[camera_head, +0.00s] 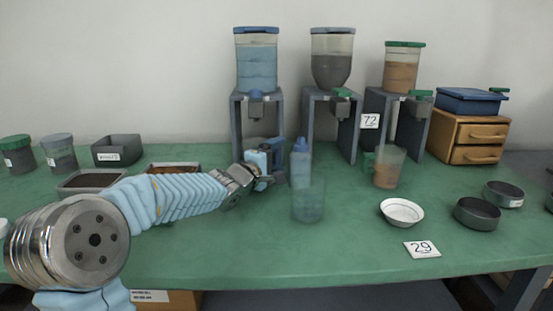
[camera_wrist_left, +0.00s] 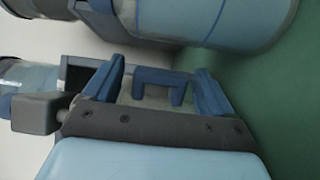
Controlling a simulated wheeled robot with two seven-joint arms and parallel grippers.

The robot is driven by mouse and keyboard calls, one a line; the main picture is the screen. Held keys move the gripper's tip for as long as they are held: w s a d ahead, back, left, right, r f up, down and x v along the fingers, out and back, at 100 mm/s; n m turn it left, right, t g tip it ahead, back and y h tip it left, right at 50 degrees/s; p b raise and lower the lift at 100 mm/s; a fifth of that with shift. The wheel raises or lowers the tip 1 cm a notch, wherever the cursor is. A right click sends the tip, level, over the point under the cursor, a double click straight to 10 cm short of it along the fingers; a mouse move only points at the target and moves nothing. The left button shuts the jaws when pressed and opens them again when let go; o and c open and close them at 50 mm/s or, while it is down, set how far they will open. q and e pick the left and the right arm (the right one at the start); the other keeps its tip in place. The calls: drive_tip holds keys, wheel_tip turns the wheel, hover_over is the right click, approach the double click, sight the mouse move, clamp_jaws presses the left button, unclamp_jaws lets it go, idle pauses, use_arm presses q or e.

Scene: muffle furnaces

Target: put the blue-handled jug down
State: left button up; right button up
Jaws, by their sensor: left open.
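A clear, blue-tinted jug (camera_head: 308,203) stands upright on the green bench, right of and nearer than my left gripper. No handle of it can be made out in the head view. My left gripper (camera_head: 277,163) is open in front of the left dispenser, apart from that jug. In the left wrist view the blue fingers (camera_wrist_left: 160,88) are spread. A small blue U-shaped piece (camera_wrist_left: 158,78) shows between them; I cannot tell whether it is a handle. My right gripper is not in view.
A blue-capped bottle (camera_head: 300,167) stands close right of my left gripper and shows large in the wrist view (camera_wrist_left: 210,18). A green-handled jug (camera_head: 390,168), white bowl (camera_head: 402,212) and dark dishes (camera_head: 477,214) stand further right. The front middle bench (camera_head: 260,245) is clear.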

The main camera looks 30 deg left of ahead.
use_arm(q)
drive_tip(key=shift+r, duration=0.25)
drive_tip(key=s, duration=0.8)
drive_tip(key=s+a+p, duration=0.1)
drive_tip(key=s, duration=0.3)
drive_tip(key=shift+f, duration=0.1)
